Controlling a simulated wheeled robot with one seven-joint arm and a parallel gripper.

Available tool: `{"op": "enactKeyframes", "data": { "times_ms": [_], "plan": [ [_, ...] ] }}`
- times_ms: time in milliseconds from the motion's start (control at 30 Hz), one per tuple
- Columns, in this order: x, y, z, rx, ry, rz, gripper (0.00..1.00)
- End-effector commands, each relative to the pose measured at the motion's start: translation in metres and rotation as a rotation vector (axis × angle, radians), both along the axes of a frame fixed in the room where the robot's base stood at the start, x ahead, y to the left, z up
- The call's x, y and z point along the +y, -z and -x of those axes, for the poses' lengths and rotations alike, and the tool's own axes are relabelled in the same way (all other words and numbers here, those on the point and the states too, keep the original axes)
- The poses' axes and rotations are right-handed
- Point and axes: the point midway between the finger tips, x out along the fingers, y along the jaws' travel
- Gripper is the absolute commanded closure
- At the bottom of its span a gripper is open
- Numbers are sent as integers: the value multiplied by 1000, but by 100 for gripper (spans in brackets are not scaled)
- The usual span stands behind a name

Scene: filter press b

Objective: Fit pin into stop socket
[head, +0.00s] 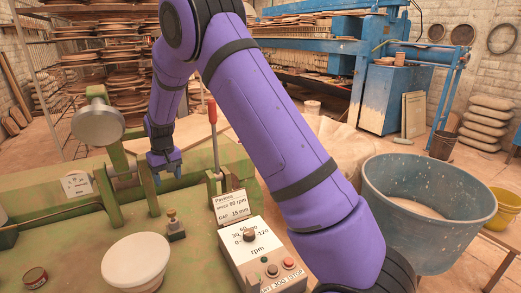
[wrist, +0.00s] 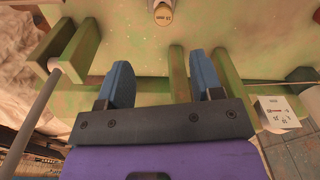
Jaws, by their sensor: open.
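A small brass-topped piece (head: 172,214) stands upright on a dark block (head: 176,232) on the green machine bed, in front of my gripper. I cannot tell whether this is the pin, or whether the block is the stop socket. A tan-topped piece (wrist: 162,14) at the top edge of the wrist view may be the same one. My gripper (head: 166,174) points down over the bed, beside the green uprights. In the wrist view its two blue fingers (wrist: 162,85) are spread apart, with nothing held between them. Green bars (wrist: 180,75) of the machine pass behind the fingers.
A red-handled lever (head: 212,115) rises right of my gripper. A blue tub (head: 425,215) stands right.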

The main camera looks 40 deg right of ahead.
Motion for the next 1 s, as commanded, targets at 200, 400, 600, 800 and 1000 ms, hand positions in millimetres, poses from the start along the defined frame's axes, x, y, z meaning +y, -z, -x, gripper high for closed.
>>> {"op": "enactKeyframes", "data": {
  "times_ms": [200, 400, 600, 800, 1000],
  "plan": [
    [-14, -87, 48, -64, 17, -33, 40],
    [-26, -150, 102, -122, 26, -52, 40],
    [-37, -199, 164, -179, 34, -64, 40],
    [-46, -233, 230, -239, 37, -64, 40],
    [-52, -252, 297, -300, 41, -53, 40]
  ]
}}
